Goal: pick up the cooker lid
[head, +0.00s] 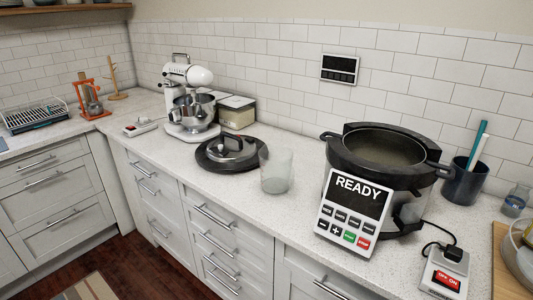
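The cooker lid (216,155) lies flat on the white counter, left of the middle of the head view. It is round and black with a grey top and a raised handle (231,147). The cooker (345,162) stands open further right, with a black rim and a panel reading "READY". Neither of my grippers shows in this view.
A clear glass (276,170) stands close to the lid's right side. A white stand mixer (188,102) and a pale container (237,113) stand behind the lid. A switch box (445,272) and a dark utensil cup (464,182) are at the right.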

